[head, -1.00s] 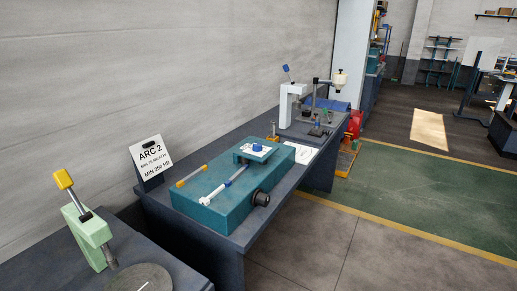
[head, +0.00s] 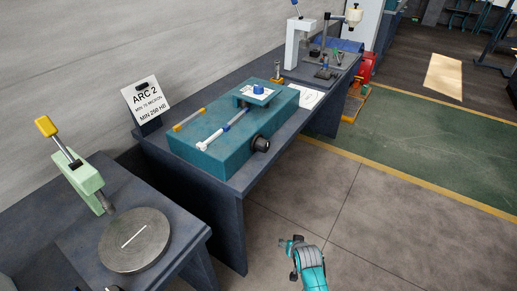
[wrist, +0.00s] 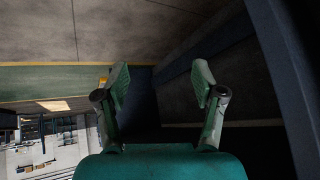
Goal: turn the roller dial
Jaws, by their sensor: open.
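The section bender is a teal block (head: 212,152) on a dark bench. On its raised top plate sits a blue knob (head: 258,89) over a white marked face. A black round knob (head: 261,144) sticks out of its front side. I cannot tell for sure which knob is the roller dial. A white and blue rod and a yellow-ended bar lie on the block's top. My gripper (wrist: 160,82) is open and empty in the wrist view, its two fingers wide apart. In the head view my teal arm is low over the floor, apart from the bench and in front of it.
A sign reading ARC 2 (head: 146,100) stands behind the block. A green lever tool (head: 85,176) and a round grey plate (head: 135,240) are on the nearer bench at left. A white press (head: 297,45) stands farther back. The floor in front is clear.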

